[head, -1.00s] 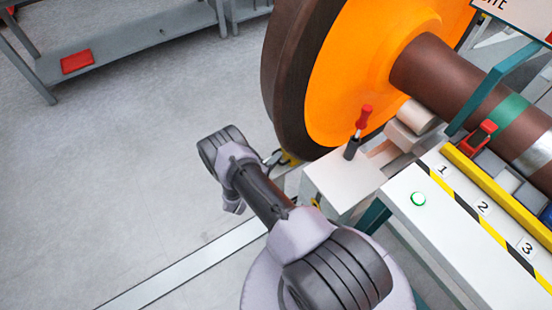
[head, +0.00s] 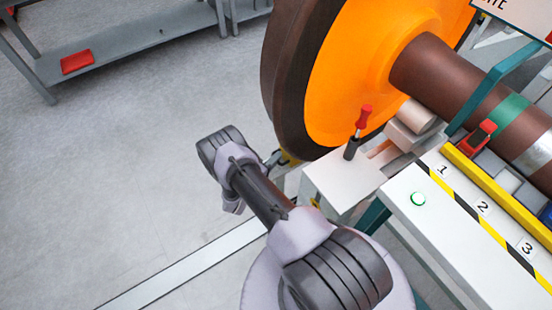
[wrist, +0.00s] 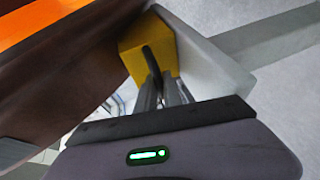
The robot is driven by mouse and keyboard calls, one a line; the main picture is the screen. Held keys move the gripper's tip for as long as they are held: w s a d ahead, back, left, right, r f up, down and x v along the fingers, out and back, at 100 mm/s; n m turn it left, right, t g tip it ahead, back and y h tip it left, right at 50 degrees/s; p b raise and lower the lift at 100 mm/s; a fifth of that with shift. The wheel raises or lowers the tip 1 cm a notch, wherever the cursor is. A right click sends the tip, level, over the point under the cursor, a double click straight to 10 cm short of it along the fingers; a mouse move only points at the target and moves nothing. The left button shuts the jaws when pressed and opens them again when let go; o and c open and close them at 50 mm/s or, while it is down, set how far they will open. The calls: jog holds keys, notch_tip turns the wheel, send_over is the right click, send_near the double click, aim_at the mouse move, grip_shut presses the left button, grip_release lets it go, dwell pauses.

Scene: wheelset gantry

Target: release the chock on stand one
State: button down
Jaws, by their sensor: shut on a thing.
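A yellow block (wrist: 150,45), which looks like the chock, sits beside the dark rim of the wheel in the wrist view. My gripper (wrist: 158,82) is shut on a dark upright piece (wrist: 151,62) at the block's near face, apparently its handle. In the head view my gripper (head: 274,159) is low at the wheel's lower edge, and only a bit of yellow (head: 288,158) shows there. The chock's underside and its contact with the wheel are hidden. A red-topped lever (head: 361,126) stands upright on a pale stand plate (head: 340,182), right of my gripper.
The large orange wheel (head: 350,70) and its brown axle (head: 440,78) rise close beside my gripper. Open floor (head: 130,170) extends left, with a grey shelf (head: 130,55) behind.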

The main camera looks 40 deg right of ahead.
jog(key=a, duration=0.4)
jog(key=w+a+b, duration=0.1)
jog(key=a, duration=0.1)
jog(key=shift+a+r, duration=0.1)
jog(key=c, duration=1.5)
grip_release()
jog(key=shift+a, duration=0.2)
jog(key=shift+s, duration=0.1)
jog(key=p+v, duration=0.3)
jog(key=v, duration=1.4)
jog(key=shift+a, duration=0.15)
